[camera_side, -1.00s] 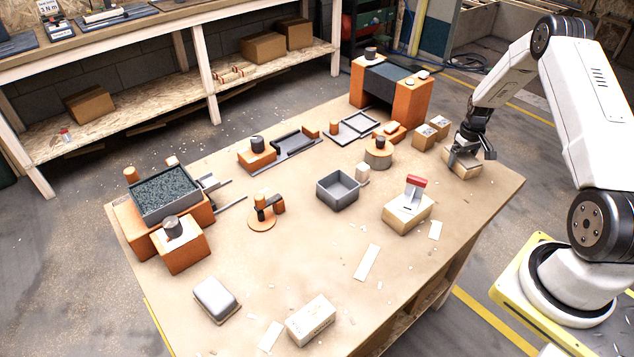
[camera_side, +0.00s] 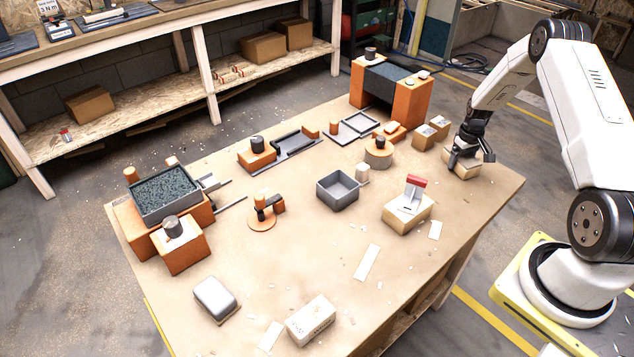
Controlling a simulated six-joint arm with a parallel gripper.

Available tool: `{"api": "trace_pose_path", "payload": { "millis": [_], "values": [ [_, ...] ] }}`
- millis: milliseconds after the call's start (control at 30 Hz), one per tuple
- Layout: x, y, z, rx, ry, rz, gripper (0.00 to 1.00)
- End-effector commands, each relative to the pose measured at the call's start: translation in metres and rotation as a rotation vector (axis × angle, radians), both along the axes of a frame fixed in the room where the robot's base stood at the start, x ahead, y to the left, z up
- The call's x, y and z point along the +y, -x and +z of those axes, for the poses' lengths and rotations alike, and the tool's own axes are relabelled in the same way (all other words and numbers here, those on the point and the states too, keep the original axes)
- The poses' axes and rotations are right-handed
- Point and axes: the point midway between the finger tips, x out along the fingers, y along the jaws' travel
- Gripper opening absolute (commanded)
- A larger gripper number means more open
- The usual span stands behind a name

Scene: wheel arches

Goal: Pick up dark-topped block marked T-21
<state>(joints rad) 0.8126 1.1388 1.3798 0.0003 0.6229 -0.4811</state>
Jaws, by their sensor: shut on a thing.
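My gripper (camera_side: 470,157) is at the right side of the table, pointing down over a pale wooden block (camera_side: 462,170). It is shut on this block, with its fingers down around the top part. The block seems to sit on the table; I cannot tell whether there is a gap beneath it. The gripper hides much of the block's top, so its colour is unclear. No T-21 marking can be read at this size.
Two small wooden blocks (camera_side: 424,137) stand just left of my gripper. An orange bridge-like stand (camera_side: 412,105) is behind them. A wooden block with a red-topped piece (camera_side: 408,213) and a grey open box (camera_side: 338,190) are further left. The table's right corner is clear.

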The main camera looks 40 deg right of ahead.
Motion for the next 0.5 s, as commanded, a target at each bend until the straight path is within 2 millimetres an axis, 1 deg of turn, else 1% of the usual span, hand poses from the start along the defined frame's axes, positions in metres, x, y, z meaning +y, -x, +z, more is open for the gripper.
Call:
{"api": "trace_pose_path", "payload": {
  "millis": [267, 367, 500],
  "values": [
    [0.0, 0.0, 0.003, -0.001, 0.001, 0.0, 0.2],
    [-0.001, -0.001, 0.007, -0.001, 0.001, 0.0, 0.2],
    [-0.001, -0.001, 0.017, -0.001, 0.001, 0.0, 0.2]
  ]
}}
